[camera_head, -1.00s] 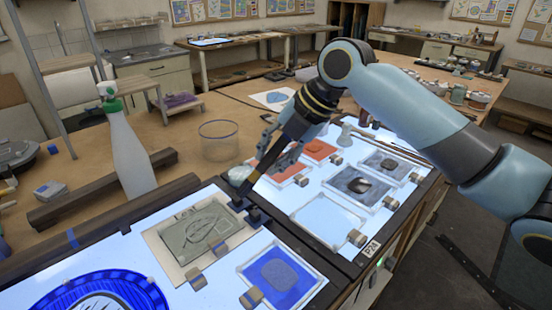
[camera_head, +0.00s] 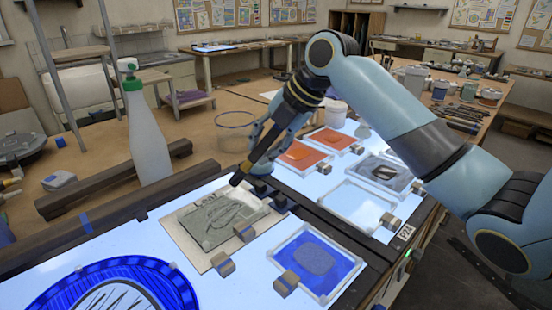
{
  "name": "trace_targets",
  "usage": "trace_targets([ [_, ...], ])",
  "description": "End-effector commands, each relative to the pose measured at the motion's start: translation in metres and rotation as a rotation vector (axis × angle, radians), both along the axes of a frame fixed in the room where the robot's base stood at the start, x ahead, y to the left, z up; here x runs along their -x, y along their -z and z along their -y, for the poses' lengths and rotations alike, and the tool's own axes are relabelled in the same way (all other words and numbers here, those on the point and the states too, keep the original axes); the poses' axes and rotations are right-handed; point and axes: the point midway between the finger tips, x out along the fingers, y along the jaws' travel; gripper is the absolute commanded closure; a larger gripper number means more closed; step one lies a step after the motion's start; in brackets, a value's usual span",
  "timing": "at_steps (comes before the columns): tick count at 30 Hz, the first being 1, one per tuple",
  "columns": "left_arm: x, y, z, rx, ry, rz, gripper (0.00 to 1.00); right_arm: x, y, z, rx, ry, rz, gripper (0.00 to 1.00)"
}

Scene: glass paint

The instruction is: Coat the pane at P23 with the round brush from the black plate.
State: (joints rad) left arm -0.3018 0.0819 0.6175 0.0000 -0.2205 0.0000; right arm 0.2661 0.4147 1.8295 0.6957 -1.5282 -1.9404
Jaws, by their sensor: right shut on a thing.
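My right gripper (camera_head: 268,142) comes in from the upper right, shut on a dark, slim brush (camera_head: 249,168). The brush slants down to the left, its dark tip just above the far edge of a grey-green pane (camera_head: 215,222) on a pale board. Whether the tip touches is unclear. A blue pane (camera_head: 316,259) lies in front and a clear pane (camera_head: 355,203) to the right. Only a P24 label (camera_head: 405,232) is readable; I cannot tell which pane is P23. Small black holders (camera_head: 281,203) sit beside the board; no black plate is clearly identifiable. My left gripper is out of view.
A white spray bottle (camera_head: 147,135) and dark bars (camera_head: 110,183) stand to the left. A glass jar (camera_head: 234,132) is behind the brush. Orange panes (camera_head: 300,152) lie behind the clear one. A round blue glass piece (camera_head: 118,290) is at front left.

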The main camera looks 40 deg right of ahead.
Motion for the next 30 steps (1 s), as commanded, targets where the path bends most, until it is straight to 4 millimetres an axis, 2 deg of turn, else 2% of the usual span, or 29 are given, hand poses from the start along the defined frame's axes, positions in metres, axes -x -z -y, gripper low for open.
trace_targets([
  [6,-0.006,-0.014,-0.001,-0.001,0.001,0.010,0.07,0.014,-0.003,-0.027,-0.003,-0.002,0.000,1.00],
  [15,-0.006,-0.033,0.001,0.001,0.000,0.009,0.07,0.044,-0.003,-0.080,-0.007,-0.002,-0.002,1.00],
  [21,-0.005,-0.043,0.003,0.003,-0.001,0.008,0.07,0.059,-0.002,-0.107,-0.004,-0.001,-0.001,1.00],
  [25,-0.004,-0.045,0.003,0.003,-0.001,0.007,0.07,0.065,-0.002,-0.116,-0.003,0.001,-0.001,1.00],
  [30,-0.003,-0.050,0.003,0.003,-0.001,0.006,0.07,0.064,0.002,-0.114,0.001,0.000,-0.001,1.00],
])
